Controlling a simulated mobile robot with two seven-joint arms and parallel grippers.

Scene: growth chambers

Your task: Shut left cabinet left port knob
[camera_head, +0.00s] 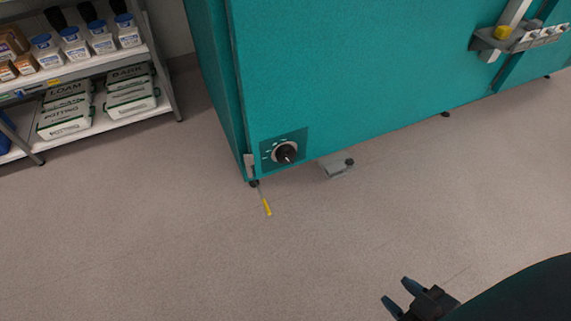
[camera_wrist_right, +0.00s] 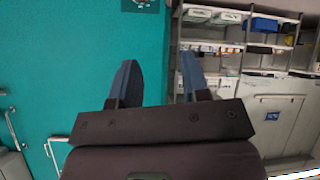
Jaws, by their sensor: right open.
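A teal cabinet (camera_head: 340,75) stands at the upper middle of the head view. A black knob (camera_head: 286,153) with a pale ring sits on a dark teal plate at its lower left corner. My right gripper (camera_head: 397,293) is at the bottom right of the head view, over the floor, well apart from the knob. Its two fingers (camera_wrist_right: 158,80) are spread and empty in the right wrist view, with the teal cabinet behind on the left. The plate shows only partly at the top of the wrist view. My left gripper is not in view.
A shelf rack (camera_head: 85,75) with bottles and labelled bags stands at the upper left. A grey bracket (camera_head: 510,40) with a yellow part is on the cabinet's right side. A yellow-tipped stick (camera_head: 266,207) is near the cabinet's corner. The floor in front is clear.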

